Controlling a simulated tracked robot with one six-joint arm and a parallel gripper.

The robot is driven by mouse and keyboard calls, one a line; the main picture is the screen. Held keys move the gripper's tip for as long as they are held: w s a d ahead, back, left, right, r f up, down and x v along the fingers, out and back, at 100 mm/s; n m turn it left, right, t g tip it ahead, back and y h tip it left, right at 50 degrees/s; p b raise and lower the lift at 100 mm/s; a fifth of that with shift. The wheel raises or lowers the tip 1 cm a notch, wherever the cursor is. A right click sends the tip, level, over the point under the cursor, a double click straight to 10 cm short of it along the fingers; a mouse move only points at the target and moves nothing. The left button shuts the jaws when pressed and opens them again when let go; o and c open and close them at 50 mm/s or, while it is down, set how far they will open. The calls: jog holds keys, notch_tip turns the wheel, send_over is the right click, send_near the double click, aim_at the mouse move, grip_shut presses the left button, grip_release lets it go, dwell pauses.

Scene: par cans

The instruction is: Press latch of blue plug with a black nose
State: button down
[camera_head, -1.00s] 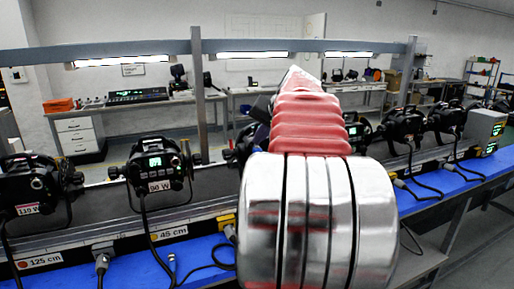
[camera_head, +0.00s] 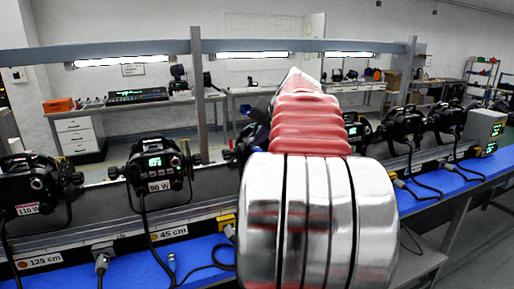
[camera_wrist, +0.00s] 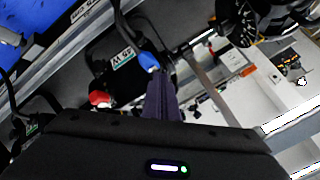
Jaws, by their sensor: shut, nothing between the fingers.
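In the wrist view, the dark fingers of my gripper (camera_wrist: 161,80) are shut and empty, pointing up the picture. A small blue plug (camera_wrist: 148,62) shows just beyond the fingertips, slightly left, beside a lamp with a white watt label. Whether the fingers touch it cannot be told. Its nose and latch cannot be made out at this size. In the head view my arm covers the middle of the bench and hides my gripper and this plug.
A red round part (camera_wrist: 100,98) sits left of my fingers in the wrist view. In the head view, black par cans (camera_head: 157,170) stand in a row with hanging cables. A blue strip (camera_head: 200,262) runs along the bench front. A grey box (camera_head: 484,128) stands far right.

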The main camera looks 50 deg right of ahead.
aim_at(259, 149)
jog(key=shift+r, duration=0.7)
jog(key=shift+r, duration=2.5)
jog(key=shift+a, duration=0.1)
